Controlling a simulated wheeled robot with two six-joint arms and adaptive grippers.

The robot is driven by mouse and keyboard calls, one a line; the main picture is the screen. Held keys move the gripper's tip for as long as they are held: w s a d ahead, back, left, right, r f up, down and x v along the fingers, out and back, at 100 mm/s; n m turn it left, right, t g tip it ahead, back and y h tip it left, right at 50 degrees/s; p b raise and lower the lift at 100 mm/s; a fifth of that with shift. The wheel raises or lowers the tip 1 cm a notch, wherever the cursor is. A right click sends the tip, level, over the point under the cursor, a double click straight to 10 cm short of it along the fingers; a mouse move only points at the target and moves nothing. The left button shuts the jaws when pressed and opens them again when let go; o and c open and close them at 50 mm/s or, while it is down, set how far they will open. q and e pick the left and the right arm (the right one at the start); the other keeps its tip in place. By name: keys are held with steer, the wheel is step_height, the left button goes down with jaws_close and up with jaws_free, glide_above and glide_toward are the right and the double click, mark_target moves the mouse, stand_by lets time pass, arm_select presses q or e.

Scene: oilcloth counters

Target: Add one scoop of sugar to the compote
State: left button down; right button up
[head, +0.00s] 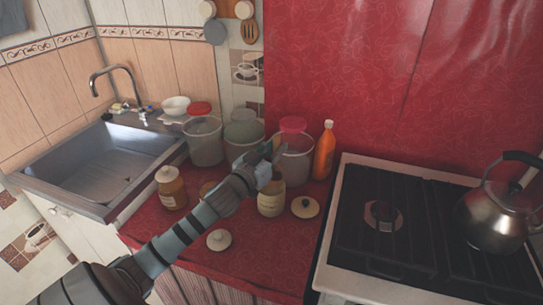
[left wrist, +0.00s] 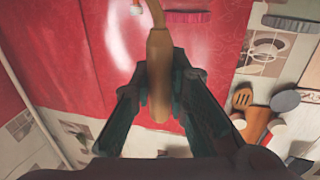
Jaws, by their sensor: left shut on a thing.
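My left gripper (head: 268,168) is shut on a tan, wooden-looking utensil handle (left wrist: 158,88), which lies between both fingers in the left wrist view (left wrist: 163,82). The utensil's far end is cut off, so its bowl and any contents are hidden. In the head view the gripper is above an uncovered labelled jar (head: 271,203) and in front of a clear canister (head: 294,165). A brown jar (head: 172,192) with a pale lid stands to the left. Another jar (head: 207,188) is partly hidden by my arm. I cannot tell which vessel holds sugar or compote.
A dark-knobbed lid (head: 305,207) and a white lid (head: 219,240) lie on the red counter. More canisters (head: 203,147) (head: 243,136) and an orange bottle (head: 324,155) stand behind. The sink (head: 100,165) is left; the stove (head: 400,230) with a kettle (head: 492,218) is right.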

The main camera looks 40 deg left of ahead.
arm_select(q)
step_height(320, 180, down, 11)
steer(key=w+a+y+b, duration=0.1)
steer(key=a+b, duration=0.1)
steer(key=b, duration=0.7)
steer(key=shift+a+r+n+b, duration=0.2)
steer(key=shift+a+n+b, duration=0.15)
steer(key=shift+n, duration=0.05)
steer(key=shift+w+r, duration=0.1)
step_height(320, 180, up, 10)
steer(key=p, duration=1)
